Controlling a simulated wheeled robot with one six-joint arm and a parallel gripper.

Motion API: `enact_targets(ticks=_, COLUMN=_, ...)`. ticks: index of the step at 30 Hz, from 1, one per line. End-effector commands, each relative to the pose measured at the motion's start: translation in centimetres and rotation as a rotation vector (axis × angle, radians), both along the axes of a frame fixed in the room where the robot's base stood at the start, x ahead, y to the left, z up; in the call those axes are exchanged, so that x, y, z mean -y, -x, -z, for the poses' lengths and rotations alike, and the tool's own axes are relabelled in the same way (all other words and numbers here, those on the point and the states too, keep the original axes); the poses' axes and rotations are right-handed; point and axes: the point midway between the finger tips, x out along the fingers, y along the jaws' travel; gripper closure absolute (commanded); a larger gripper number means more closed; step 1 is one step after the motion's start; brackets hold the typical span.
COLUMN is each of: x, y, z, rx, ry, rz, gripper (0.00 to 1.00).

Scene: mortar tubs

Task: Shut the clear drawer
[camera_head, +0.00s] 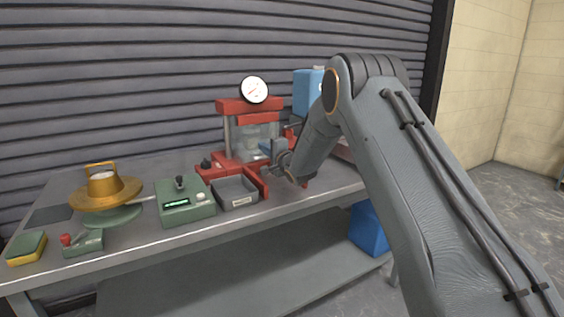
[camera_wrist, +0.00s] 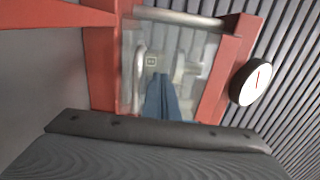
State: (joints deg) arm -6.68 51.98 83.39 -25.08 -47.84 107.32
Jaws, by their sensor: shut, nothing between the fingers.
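A red press-like frame (camera_head: 229,107) stands at the back of the bench. It holds a clear panel or box (camera_head: 240,140), the only clear part I see; I cannot tell whether it is a drawer or how far it is out. In the wrist view the clear part (camera_wrist: 205,58) fills the red frame, with a pale upright bar at its left. My gripper (camera_wrist: 160,78) is shut and empty, its two bluish fingers together in front of the clear part. I cannot tell if they touch it. In the head view my arm hides the frame's right side.
A grey labelled tray (camera_head: 237,191) with a red panel beside it sits at the bench's front edge. A round gauge (camera_head: 255,90) tops the frame. A blue container (camera_head: 307,92) stands behind.

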Motion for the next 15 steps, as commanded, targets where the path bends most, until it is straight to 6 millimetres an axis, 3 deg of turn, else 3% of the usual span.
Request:
enact_targets(ticks=8, x=0.4, y=0.4, z=-0.8, rx=0.009, ry=-0.005, rz=0.004, gripper=1.00)
enact_targets(ticks=15, x=3.0, y=3.5, z=-0.7, rx=0.006, ry=-0.002, rz=0.010, gripper=1.00)
